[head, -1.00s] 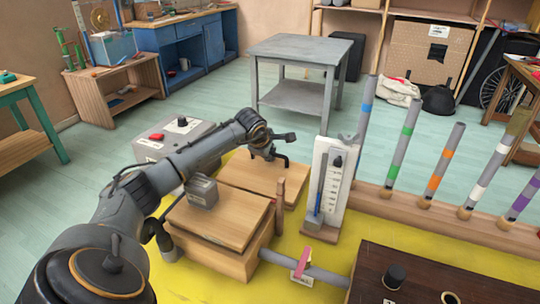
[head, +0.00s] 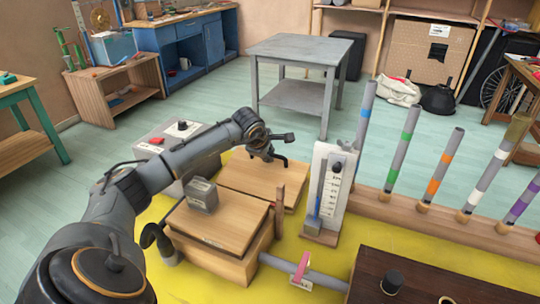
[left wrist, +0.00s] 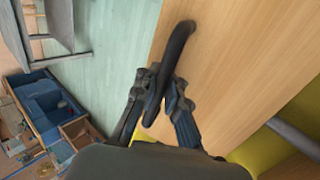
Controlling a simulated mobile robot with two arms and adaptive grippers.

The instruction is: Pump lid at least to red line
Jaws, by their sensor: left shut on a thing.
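A wooden bellows box stands on a yellow mat, with a back board (head: 250,181) and a front lid (head: 222,226). A grey weight (head: 202,195) rests on the front lid. My left gripper (head: 267,146) is shut on the black handle (head: 278,159) at the back board. In the left wrist view the fingers (left wrist: 164,92) close around the dark handle (left wrist: 178,45), with a wooden board beside it (left wrist: 235,65). An upright white gauge (head: 335,185) with a blue column stands right of the box. I cannot make out a red line. My right gripper is out of view.
A brown post (head: 279,210) stands at the box's right edge. A grey pipe (head: 328,279) with a red lever (head: 302,264) runs right to a dark box (head: 425,280). Several banded tubes stand in a wooden rail (head: 480,231). A grey table (head: 300,48) is behind.

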